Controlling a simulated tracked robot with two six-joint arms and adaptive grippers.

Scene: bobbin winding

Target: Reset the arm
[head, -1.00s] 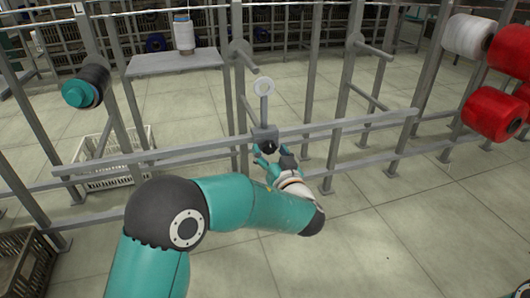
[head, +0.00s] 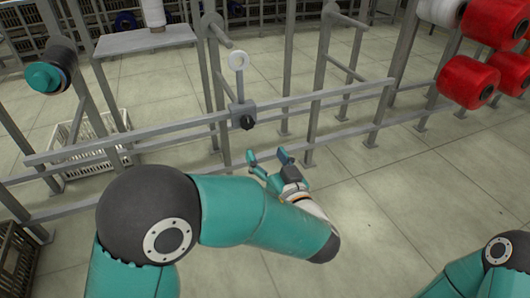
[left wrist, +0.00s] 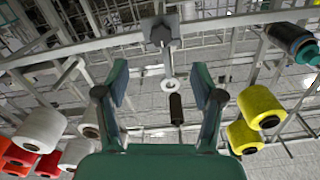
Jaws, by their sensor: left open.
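My left gripper (head: 268,158) is open and empty in the head view, in front of and below the grey rack rail. It stands apart from the clamp block with a black knob (head: 243,117) on that rail. An upright arm with a white ring (head: 238,61) rises from the block. In the left wrist view, the open fingers of my left gripper (left wrist: 160,88) frame the white ring (left wrist: 169,85) and a dark spool (left wrist: 176,109) beyond them, with nothing held. Part of my right arm (head: 490,262) shows at the lower right of the head view; its gripper is out of view.
The grey rail (head: 310,97) and posts stand close beyond my left gripper. Red cones (head: 492,23) hang at the upper right. A teal-ended dark bobbin (head: 50,72) sits on the left post. Crates (head: 85,143) stand at left. The floor at right is open.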

